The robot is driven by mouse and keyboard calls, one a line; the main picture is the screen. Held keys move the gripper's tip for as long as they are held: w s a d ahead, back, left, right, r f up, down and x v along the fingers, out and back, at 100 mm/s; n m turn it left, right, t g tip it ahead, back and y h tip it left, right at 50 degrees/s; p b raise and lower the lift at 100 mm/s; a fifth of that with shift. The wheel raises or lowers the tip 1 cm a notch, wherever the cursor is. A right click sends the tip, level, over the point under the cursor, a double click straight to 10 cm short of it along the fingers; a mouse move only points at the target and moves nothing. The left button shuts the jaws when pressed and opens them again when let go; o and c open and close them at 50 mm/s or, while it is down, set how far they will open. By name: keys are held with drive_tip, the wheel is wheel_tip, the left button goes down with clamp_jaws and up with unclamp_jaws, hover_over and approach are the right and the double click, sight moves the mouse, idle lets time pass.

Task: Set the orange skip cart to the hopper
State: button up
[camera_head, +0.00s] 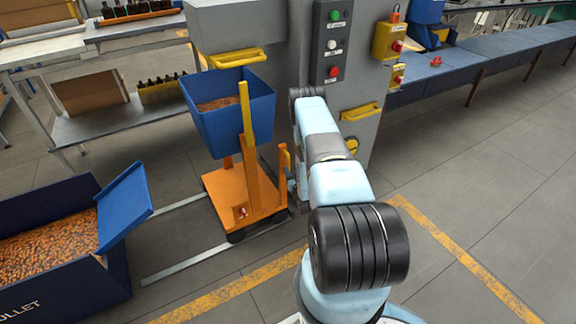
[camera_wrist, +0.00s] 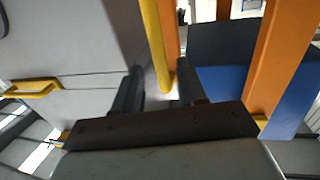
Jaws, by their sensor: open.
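The orange skip cart (camera_head: 240,192) stands on the floor in front of the grey machine. It carries a tilted blue skip (camera_head: 228,124) with small orange-brown pieces inside. A yellow upright bar (camera_head: 245,115) rises along the skip's side. In the wrist view, my gripper (camera_wrist: 160,76) is open, its two dark fingers apart. A yellow bar (camera_wrist: 154,42) shows between the fingers; I cannot tell whether it touches them. An orange post (camera_wrist: 277,62) and blue panel (camera_wrist: 222,84) are at the right. In the head view my arm hides the gripper. I cannot tell which part is the hopper.
The grey machine (camera_head: 213,27) has a button panel (camera_head: 334,42) and yellow handles. A blue bin of orange-brown pieces (camera_head: 50,247) stands at left, its flap raised. Floor rails (camera_head: 190,263) lie between it and the cart. The right floor is clear, with yellow lines.

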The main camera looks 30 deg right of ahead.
sight(289, 165)
drive_tip(key=shift+w+d, duration=0.2)
drive_tip(key=shift+w, duration=1.05)
drive_tip(key=shift+w+d, duration=0.15)
drive_tip(key=shift+w, duration=1.1)
clamp_jaws()
